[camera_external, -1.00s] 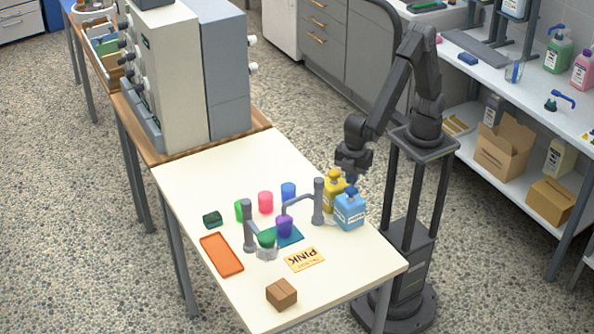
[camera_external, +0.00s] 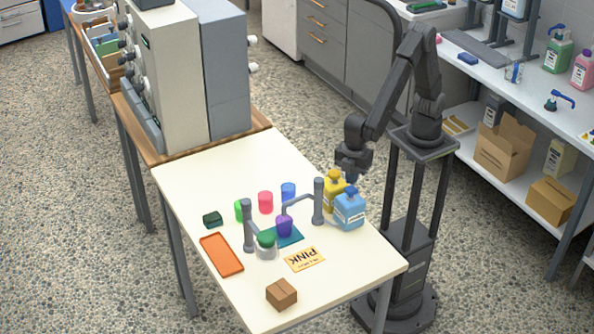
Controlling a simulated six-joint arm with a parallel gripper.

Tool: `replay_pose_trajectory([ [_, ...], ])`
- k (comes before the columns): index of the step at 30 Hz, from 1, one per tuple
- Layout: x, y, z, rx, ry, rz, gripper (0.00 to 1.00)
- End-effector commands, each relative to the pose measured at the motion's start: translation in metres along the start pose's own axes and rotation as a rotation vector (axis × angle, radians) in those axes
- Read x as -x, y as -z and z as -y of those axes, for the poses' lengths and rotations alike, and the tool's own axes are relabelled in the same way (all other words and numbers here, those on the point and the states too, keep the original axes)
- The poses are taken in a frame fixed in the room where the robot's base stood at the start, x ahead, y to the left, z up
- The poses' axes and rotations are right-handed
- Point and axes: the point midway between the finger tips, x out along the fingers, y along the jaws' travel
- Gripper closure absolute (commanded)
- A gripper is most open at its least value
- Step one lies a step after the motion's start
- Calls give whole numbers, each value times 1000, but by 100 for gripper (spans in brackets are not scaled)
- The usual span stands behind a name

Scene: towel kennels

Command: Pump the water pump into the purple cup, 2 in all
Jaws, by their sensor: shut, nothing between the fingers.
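The purple cup (camera_external: 284,227) stands upright on a teal mat (camera_external: 297,237) near the middle of the white table. A thin grey spout from a grey post (camera_external: 318,203) reaches over it. A blue pump bottle (camera_external: 348,212) and a yellow pump bottle (camera_external: 329,200) stand side by side at the table's right edge; their labels are too small to read, so I cannot tell which holds water. My gripper (camera_external: 353,179) is shut and empty, pointing down at the top of the blue bottle. Whether it touches the pump head I cannot tell.
Green (camera_external: 239,211), pink (camera_external: 265,202) and blue (camera_external: 288,192) cups stand behind the purple one. The table's far part is clear.

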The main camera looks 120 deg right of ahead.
Motion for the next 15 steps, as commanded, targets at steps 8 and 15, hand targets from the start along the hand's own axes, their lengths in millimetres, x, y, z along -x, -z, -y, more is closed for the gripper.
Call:
replay_pose_trajectory([
  [8, -1, 0, 0, 0, 0, 0, 100],
  [15, -8, 0, 0, 0, 0, 2, 100],
])
